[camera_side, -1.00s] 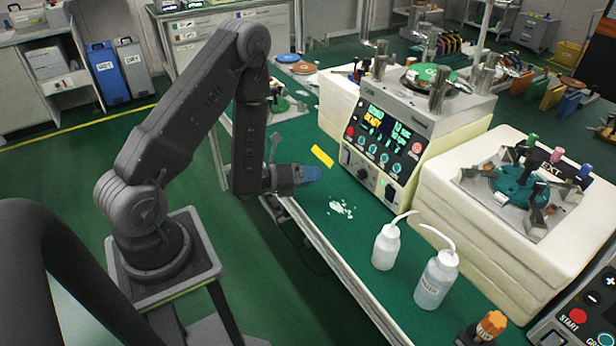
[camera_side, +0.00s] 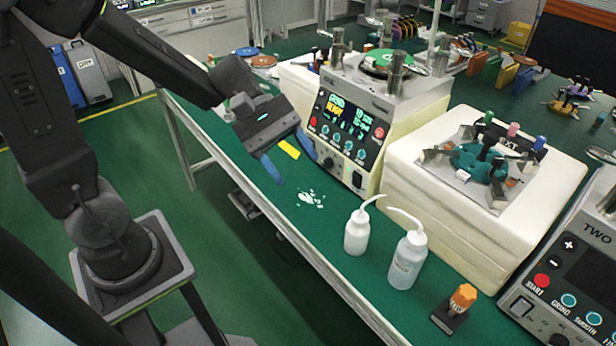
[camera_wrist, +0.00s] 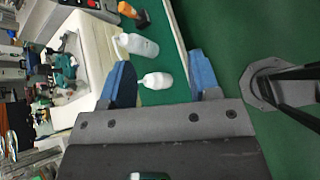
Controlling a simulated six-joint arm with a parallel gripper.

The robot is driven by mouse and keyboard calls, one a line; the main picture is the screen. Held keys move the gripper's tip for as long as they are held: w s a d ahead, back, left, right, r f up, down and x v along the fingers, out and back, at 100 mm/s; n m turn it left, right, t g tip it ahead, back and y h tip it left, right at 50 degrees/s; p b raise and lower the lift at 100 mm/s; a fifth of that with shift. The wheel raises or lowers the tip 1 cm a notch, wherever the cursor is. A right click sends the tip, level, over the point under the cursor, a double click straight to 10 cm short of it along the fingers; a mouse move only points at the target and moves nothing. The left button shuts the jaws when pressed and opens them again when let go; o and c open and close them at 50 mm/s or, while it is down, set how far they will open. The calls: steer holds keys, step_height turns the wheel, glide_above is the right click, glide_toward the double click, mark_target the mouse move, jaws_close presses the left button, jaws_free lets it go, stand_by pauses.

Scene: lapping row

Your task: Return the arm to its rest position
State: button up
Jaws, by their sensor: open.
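My gripper (camera_side: 289,157) hangs over the near edge of the green bench, in front of the lapping machine with the lit panel (camera_side: 345,128). Its two blue fingers are spread apart with nothing between them, pointing down and to the right in the side view. In the wrist view my gripper (camera_wrist: 160,80) also shows wide-apart blue fingers. A white bottle (camera_wrist: 157,80) appears in the gap there, but it stands on the bench beyond the fingers. My arm reaches in from the upper left.
Two white wash bottles, one smaller (camera_side: 357,232) and one larger (camera_side: 408,260), stand on the green bench (camera_side: 300,235). White bits (camera_side: 311,198) and a yellow strip (camera_side: 289,149) lie near my gripper. An orange-topped item (camera_side: 462,298) stands farther right.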

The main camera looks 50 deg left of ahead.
steer(key=s+a+r+m+t+y, duration=0.4)
steer(key=s+a+m+y, duration=0.3)
steer(key=m+y, duration=0.4)
steer(key=s+r+m, duration=0.1)
steer(key=m, duration=0.1)
steer(key=shift+s+m+t, duration=0.25)
steer(key=shift+m+t, duration=0.05)
steer(key=shift+m, duration=0.1)
steer(key=shift+f, duration=0.1)
stand_by(0.9)
